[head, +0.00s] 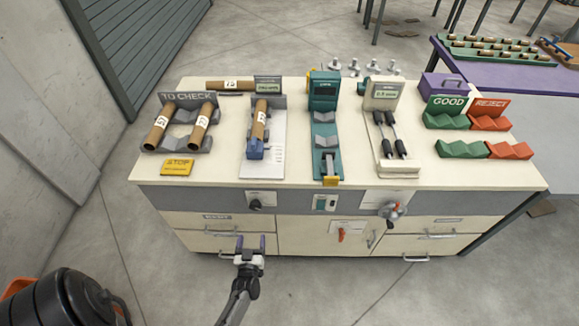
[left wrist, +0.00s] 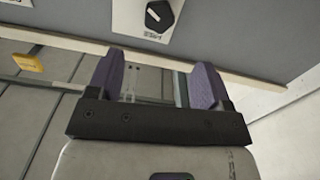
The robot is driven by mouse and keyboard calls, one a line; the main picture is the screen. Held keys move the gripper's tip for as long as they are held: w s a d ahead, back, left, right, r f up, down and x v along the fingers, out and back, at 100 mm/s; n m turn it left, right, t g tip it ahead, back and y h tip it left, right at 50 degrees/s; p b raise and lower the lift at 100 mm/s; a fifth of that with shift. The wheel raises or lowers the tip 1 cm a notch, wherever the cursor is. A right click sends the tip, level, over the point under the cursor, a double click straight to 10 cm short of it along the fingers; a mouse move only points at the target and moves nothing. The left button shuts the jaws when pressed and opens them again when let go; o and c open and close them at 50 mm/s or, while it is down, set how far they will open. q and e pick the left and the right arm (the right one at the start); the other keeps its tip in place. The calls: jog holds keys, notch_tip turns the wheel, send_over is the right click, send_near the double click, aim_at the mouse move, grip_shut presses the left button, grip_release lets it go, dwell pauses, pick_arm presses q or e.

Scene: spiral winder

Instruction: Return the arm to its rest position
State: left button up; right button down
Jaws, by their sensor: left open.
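My left gripper (head: 251,244) is open and empty in front of the bench's front face, below the worktop edge. In the left wrist view its two purple fingers (left wrist: 154,82) stand apart with nothing between them. Beyond them show the bench front and a dark knob (left wrist: 162,14) on a light plate; the same knob (head: 255,204) is just above the gripper in the head view. The fingers look clear of the bench, though the exact gap is hard to tell. My right gripper does not show.
The worktop (head: 225,172) carries a TO CHECK rack (head: 182,97) with cardboard tubes, several measuring stations and GOOD (head: 447,104) and REJECT (head: 490,105) trays. Drawer handles (head: 220,234) and a valve-like fitting (head: 391,211) stick out of the front. The floor (head: 300,292) before the bench is clear.

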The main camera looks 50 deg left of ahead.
pick_arm(q)
jog(key=w+d+r+m+g+h, duration=0.1)
jog(key=w+d+r+m+h, duration=0.2)
jog(key=d+r+m+h, duration=0.7)
jog(key=s+d+r+m+g+h, duration=0.15)
jog(key=s+d+r+g, duration=0.3)
jog(key=s, duration=0.45)
jog(key=s+d+r+m+g+h, duration=0.1)
jog(key=s+d+r+g+h, duration=0.2)
jog(key=s+d, duration=0.4)
notch_tip(320, 180, up, 30)
jog(key=a+y+p, duration=0.1)
jog(key=p, duration=2.9)
jog(key=shift+s+f, duration=0.25)
jog(key=shift+g, duration=0.25)
